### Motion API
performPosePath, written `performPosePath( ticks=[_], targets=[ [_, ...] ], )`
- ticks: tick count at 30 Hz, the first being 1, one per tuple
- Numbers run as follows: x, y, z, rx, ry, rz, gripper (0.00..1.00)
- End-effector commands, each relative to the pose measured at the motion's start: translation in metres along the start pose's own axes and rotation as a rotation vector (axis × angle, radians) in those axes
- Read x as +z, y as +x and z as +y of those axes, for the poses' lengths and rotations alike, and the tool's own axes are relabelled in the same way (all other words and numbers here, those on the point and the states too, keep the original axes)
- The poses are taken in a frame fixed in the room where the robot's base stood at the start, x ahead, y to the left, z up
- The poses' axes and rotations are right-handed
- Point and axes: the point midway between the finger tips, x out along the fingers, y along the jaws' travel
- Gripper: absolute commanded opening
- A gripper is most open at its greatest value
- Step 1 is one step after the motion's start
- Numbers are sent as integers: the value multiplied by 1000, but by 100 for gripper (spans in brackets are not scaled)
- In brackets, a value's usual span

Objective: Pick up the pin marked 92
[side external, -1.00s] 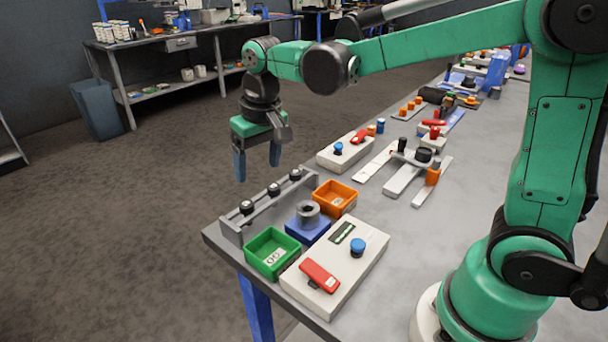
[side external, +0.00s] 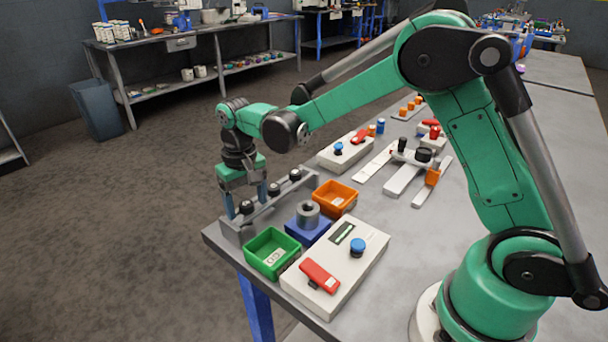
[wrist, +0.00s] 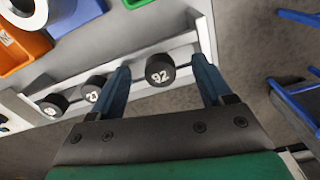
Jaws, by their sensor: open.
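The pin marked 92 is a black knob with white digits; it shows in the wrist view (wrist: 160,70) between my two fingers, near the end of the rack. In the side view this pin (side external: 246,208) is the nearest one on the grey rack (side external: 265,208). My gripper (side external: 246,203) is open, pointing down, with one blue finger to each side of the pin. In the wrist view my gripper's fingers (wrist: 161,82) stand apart from the knob, with gaps on both sides. Their exact height relative to the knob is hard to tell.
The pin marked 27 (wrist: 93,88) and a third pin (wrist: 53,105) share the rack. A green bin (side external: 290,243), a blue block with a grey ring (side external: 308,212) and an orange bin (side external: 350,188) stand beside it. The rack is at the table's edge.

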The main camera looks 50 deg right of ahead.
Motion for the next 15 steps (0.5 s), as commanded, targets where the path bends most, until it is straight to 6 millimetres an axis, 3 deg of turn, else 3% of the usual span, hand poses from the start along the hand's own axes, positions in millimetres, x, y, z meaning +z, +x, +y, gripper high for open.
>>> performPosePath(
  ticks=[3, 11, 15],
  targets=[
    [0, 0, 0, 0, 0, 0, 73],
    [0, 0, 0, 0, 0, 0, 0],
    [0, 0, 0, 0, 0, 0, 0]
  ],
)
